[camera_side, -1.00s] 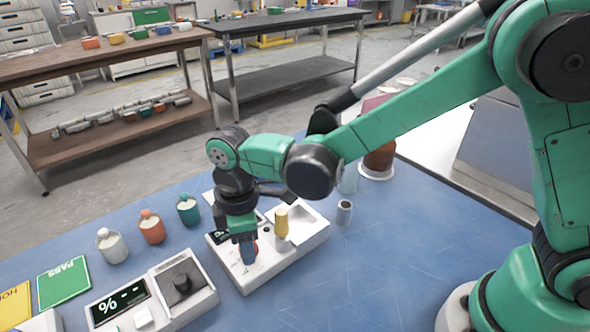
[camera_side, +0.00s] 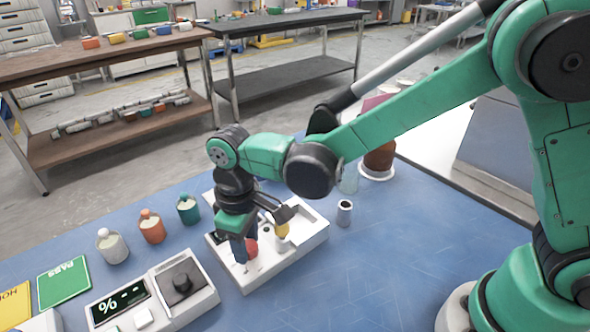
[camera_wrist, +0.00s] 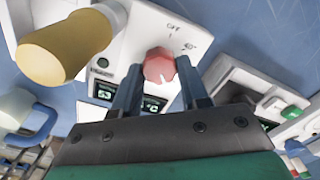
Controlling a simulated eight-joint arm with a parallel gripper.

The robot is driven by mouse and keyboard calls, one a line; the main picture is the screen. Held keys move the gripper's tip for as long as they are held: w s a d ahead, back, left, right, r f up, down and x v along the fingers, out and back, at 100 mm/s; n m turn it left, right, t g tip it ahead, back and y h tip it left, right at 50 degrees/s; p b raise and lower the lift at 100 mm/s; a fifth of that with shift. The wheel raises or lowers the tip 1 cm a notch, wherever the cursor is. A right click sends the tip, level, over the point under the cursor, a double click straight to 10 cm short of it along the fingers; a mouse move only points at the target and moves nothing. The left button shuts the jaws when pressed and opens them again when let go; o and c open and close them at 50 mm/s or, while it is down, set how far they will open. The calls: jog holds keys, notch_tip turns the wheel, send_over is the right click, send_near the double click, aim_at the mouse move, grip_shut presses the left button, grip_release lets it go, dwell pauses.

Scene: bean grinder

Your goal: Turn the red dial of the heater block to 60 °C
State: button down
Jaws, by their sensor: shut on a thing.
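The red dial (camera_side: 251,247) sits on the white heater block (camera_side: 290,262) in the side view. In the wrist view the faceted red dial (camera_wrist: 158,64) lies between my fingertips, with a small white mark on its face. The labels "OFF" and "40°" are printed on the panel around it. My gripper (camera_wrist: 160,74) points down at the block and is shut on the dial's sides. Below the dial is a dark display (camera_wrist: 104,91) that seems to read 53, with "°C" (camera_wrist: 153,104) to its right. My fingers hide part of the display.
A yellow-handled piece (camera_side: 282,229) stands in the block close beside my gripper. A small metal cup (camera_side: 344,212) is to the right. Three capped bottles (camera_side: 151,227) stand at left, and a unit with a "%" display (camera_side: 122,301) is in front.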

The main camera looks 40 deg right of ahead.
dwell(0.3)
jog(key=shift+c, duration=2.3)
grip_release()
jog(key=shift+r, duration=0.1)
jog(key=shift+r, duration=2.75)
jog(key=s+d+r+m+t, duration=0.2)
jog(key=s+d+m+t, duration=0.1)
jog(key=d, duration=0.5)
jog(key=s+d+r+m+t, duration=0.2)
jog(key=s+d+m+t, duration=0.1)
jog(key=d, duration=0.6)
jog(key=shift+m+t, duration=0.3)
jog(key=shift+t, duration=0.3)
